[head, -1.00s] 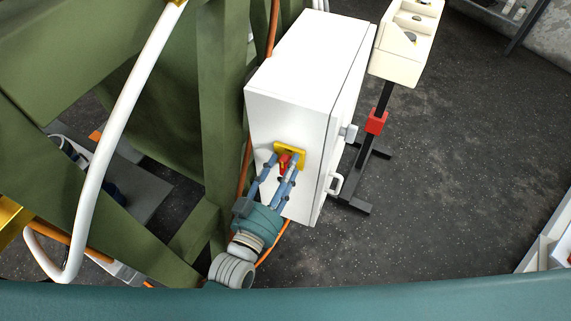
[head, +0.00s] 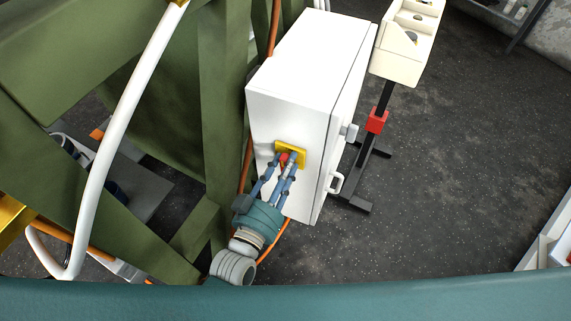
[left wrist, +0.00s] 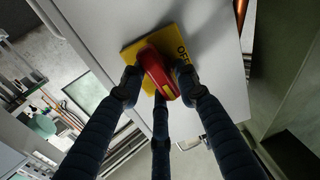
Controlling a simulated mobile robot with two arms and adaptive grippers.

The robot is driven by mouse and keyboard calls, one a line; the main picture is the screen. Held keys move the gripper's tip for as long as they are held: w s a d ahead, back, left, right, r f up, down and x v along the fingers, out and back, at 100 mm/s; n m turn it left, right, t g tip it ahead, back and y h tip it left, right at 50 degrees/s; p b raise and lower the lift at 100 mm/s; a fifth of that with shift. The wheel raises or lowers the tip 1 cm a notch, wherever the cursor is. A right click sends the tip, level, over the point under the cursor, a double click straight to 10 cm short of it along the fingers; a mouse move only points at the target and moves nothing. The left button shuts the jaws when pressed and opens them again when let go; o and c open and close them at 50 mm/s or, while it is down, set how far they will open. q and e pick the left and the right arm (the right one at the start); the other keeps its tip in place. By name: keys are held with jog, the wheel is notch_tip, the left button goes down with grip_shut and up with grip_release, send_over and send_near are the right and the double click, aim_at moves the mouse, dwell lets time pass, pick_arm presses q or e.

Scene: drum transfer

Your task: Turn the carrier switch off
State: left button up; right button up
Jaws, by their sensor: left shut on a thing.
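The carrier switch is a red rotary knob (head: 284,158) on a yellow plate (head: 301,153), set on the side of a white cabinet (head: 300,85). In the left wrist view the red knob (left wrist: 158,72) sits on the yellow plate (left wrist: 171,42), where the lettering "OFF" shows. My left gripper (head: 282,167) reaches the switch with its blue fingers. In the left wrist view the fingers of the left gripper (left wrist: 160,80) are closed around the knob, one on each side and a third below. My right gripper is not in view.
A green steel frame (head: 225,100) stands close to the left of the cabinet. A cream box on a black stand (head: 405,45) is to the right. An orange cable (head: 273,240) runs behind my gripper. The dark floor (head: 450,150) at the right is clear.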

pick_arm(q)
jog(key=n+p, duration=0.1)
jog(key=n, duration=0.2)
jog(key=shift+r, duration=0.1)
jog(key=n, duration=0.4)
jog(key=shift+w+a+n, duration=0.1)
jog(key=shift+a+n, duration=0.1)
jog(key=shift+n, duration=0.2)
jog(key=n, duration=0.4)
jog(key=shift+a, duration=0.15)
jog(key=n, duration=0.2)
jog(key=n+b, duration=0.1)
jog(key=n, duration=0.2)
jog(key=shift+w+a, duration=0.15)
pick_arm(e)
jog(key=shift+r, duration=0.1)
pick_arm(q)
jog(key=o, duration=1.1)
jog(key=shift+c, duration=0.2)
jog(key=shift+a+f, duration=0.1)
jog(key=shift+f, duration=0.1)
jog(key=v, duration=1.2)
